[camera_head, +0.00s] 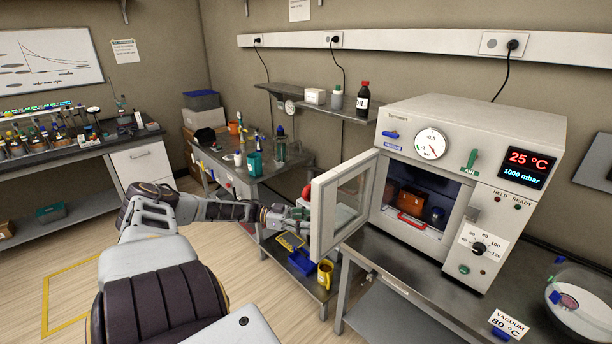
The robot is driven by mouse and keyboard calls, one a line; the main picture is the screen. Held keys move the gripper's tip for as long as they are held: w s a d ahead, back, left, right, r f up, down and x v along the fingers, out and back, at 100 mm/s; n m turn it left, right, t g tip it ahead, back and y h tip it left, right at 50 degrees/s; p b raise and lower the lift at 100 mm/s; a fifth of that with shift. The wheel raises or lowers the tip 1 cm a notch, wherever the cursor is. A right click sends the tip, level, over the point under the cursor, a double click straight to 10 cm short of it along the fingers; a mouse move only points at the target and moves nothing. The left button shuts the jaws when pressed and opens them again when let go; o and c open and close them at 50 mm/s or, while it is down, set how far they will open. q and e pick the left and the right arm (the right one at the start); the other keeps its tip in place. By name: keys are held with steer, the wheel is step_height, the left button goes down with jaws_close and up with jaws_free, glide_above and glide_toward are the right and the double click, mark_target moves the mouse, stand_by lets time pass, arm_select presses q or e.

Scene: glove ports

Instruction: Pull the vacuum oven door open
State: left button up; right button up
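The vacuum oven (468,135) stands on a dark bench at the right, with a dial, a green lever and a red and blue display on its front. Its door (322,218) is hinged on the left of the opening and stands swung well open toward me, with a glass pane in a white frame. The lit chamber (434,190) shows a brown box, a red-edged tray and a dark jar. My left gripper (299,214) is at the outer side of the door, by its free edge. Its fingertips are small and partly hidden, so I cannot tell their opening. My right gripper is not in view.
A side bench (262,172) with bottles and cups stands behind my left arm. A yellow mug (325,274) and a blue bin (301,262) sit on a low shelf below the door. A glass vessel (580,305) and a vacuum sign (508,325) are at the lower right.

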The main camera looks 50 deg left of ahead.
arm_select(q)
steer(key=shift+a+r, duration=0.1)
steer(key=shift+r, duration=0.15)
steer(key=shift+s+a+f, duration=0.1)
steer(key=v, duration=1.1)
steer(key=shift+s+a, duration=0.25)
steer(key=shift+s, duration=0.05)
steer(key=shift+f, duration=0.15)
stand_by(0.3)
steer(key=shift+m, duration=0.3)
